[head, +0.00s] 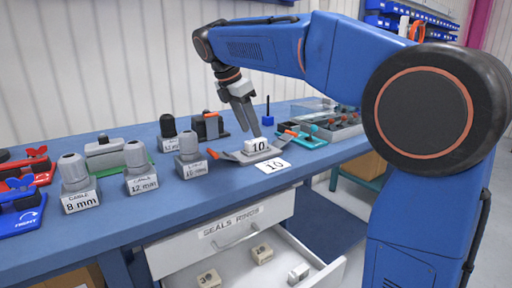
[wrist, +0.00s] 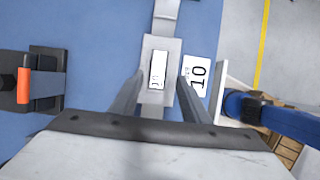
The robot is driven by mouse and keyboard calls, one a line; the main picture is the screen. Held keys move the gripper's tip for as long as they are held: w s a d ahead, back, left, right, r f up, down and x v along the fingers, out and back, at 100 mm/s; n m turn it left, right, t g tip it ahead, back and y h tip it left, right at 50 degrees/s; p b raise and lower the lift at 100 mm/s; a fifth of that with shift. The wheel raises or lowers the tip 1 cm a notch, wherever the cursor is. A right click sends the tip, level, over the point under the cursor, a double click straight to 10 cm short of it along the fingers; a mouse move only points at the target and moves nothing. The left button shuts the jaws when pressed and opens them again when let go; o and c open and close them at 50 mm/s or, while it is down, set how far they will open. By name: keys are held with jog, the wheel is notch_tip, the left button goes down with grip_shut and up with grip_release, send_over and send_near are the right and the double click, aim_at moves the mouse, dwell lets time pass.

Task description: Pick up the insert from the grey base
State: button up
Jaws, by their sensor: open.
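The insert (head: 257,146) is a small white block marked 10. It sits on the grey base (head: 232,156) on the blue bench. In the wrist view the insert (wrist: 158,69) lies on the grey base (wrist: 151,98), ahead of and between my fingers. My gripper (head: 246,122) is open and empty, pointing down just above and behind the insert in the head view. In the wrist view my gripper (wrist: 157,82) has one finger on each side of the base. I cannot tell the exact gap between the fingertips and the insert.
A white card marked 10 (head: 272,166) lies beside the base. Cable glands on labelled blocks (head: 140,168) stand to the left, with a black clamp (head: 209,127) behind. A teal tool (head: 303,137) and grey tray (head: 335,126) are right. The drawer (head: 262,262) below is open.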

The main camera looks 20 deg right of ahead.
aim_at(255, 140)
jog(key=shift+x, duration=2.6)
jog(key=shift+w, duration=0.2)
jog(key=shift+c, duration=0.3)
grip_shut()
